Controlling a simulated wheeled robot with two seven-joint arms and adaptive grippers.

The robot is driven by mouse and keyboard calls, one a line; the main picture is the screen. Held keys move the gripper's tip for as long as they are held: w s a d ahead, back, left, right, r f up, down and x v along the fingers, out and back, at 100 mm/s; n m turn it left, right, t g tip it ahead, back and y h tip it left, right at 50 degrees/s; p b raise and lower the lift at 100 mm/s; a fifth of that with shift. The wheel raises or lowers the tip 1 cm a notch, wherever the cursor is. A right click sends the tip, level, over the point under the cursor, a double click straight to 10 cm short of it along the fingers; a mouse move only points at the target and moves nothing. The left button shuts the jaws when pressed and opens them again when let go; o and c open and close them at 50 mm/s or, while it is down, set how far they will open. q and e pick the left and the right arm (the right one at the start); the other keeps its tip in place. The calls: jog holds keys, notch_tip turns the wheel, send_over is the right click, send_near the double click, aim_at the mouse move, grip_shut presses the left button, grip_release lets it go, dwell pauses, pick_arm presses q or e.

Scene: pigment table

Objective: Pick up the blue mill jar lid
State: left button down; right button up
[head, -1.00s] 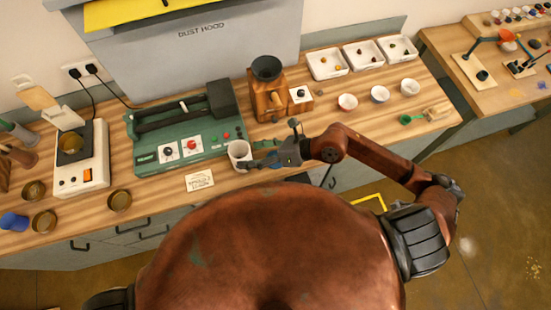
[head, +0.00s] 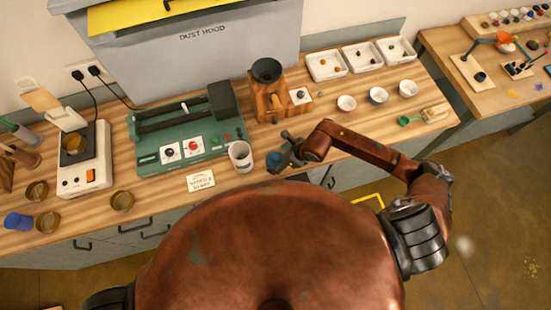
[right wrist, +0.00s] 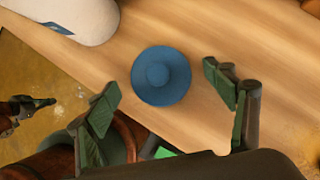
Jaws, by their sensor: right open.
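The blue mill jar lid (right wrist: 161,76) is a round blue disc with a raised knob, lying on the wooden bench in the right wrist view. In the head view, the lid (head: 275,161) shows as a small blue patch beside my right gripper (head: 284,153), partly hidden by it. My right gripper is open and empty above the lid. In the wrist view, its two green-padded fingers are spread to the left and right of the lid, with a gap on both sides.
A green machine (head: 185,128) and wooden grinder (head: 267,98) stand behind. A paper card (head: 201,180) lies near the front edge. White bowls (head: 378,95) stand to the right.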

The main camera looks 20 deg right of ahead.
jog(key=shift+w+a+f, duration=0.1)
jog(key=shift+f, duration=0.05)
jog(key=shift+c, duration=0.5)
jog(key=c, duration=1.2)
